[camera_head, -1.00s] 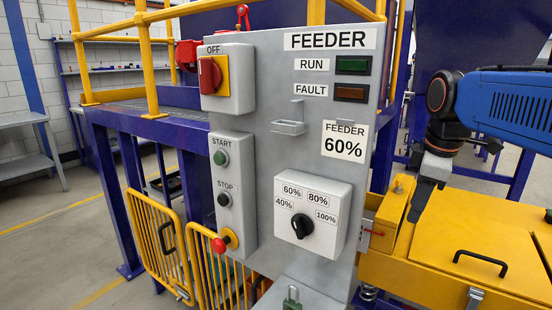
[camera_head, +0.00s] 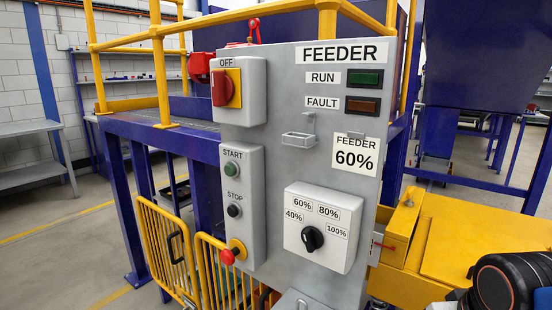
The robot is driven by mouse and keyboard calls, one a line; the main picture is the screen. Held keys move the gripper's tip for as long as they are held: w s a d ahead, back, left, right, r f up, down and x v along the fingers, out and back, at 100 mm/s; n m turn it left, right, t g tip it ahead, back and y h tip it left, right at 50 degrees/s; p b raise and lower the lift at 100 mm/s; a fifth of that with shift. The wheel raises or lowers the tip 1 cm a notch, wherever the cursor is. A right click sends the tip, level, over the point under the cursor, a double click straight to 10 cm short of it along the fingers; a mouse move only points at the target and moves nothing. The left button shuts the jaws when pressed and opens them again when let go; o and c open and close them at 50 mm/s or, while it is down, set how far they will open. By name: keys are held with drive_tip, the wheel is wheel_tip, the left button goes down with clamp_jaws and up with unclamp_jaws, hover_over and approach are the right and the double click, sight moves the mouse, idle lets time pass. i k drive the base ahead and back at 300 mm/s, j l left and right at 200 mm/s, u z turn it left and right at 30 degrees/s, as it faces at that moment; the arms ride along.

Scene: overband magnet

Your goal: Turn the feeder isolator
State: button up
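The feeder isolator (camera_head: 226,88) is a red rotary handle on a yellow plate, on a grey box at the upper left of the feeder panel (camera_head: 290,120). The word OFF stands above it, and the handle is upright. Nothing touches it. My gripper is outside the view; only a dark, rounded part of my arm (camera_head: 497,285) shows at the lower right corner, well away from the isolator.
Below the isolator is a START/STOP box (camera_head: 240,207) with a red mushroom button (camera_head: 227,256). A speed selector (camera_head: 312,238) sits lower right. Yellow rails (camera_head: 240,28) run behind the panel's top. A yellow housing (camera_head: 470,240) stands at the right.

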sight(223, 87)
drive_tip(key=j+z, duration=0.1)
drive_tip(key=z, duration=0.3)
drive_tip(key=k+j+z, duration=0.1)
drive_tip(key=z, duration=0.7)
drive_tip(key=k+j+z, duration=0.1)
drive_tip(key=z, duration=0.3)
drive_tip(key=k+j+z, duration=0.2)
drive_tip(key=z, duration=0.2)
drive_tip(key=k+j+z, duration=0.15)
drive_tip(key=z, duration=0.3)
drive_tip(key=k+z, duration=0.25)
drive_tip(key=z, duration=0.15)
drive_tip(key=k+z, duration=0.25)
drive_tip(key=z, duration=0.2)
drive_tip(key=k+z, duration=0.4)
drive_tip(key=k, duration=0.3)
drive_tip(key=k+u, duration=0.1)
drive_tip(key=u, duration=0.3)
drive_tip(key=k+j+u, duration=0.1)
drive_tip(key=u, duration=0.25)
drive_tip(key=j+u, duration=0.1)
drive_tip(key=u, duration=0.35)
drive_tip(key=k+j+u, duration=0.1)
drive_tip(key=u, duration=0.35)
drive_tip(key=j+u, duration=0.15)
drive_tip(key=u, duration=0.3)
drive_tip(key=j+u, duration=0.15)
drive_tip(key=u, duration=0.3)
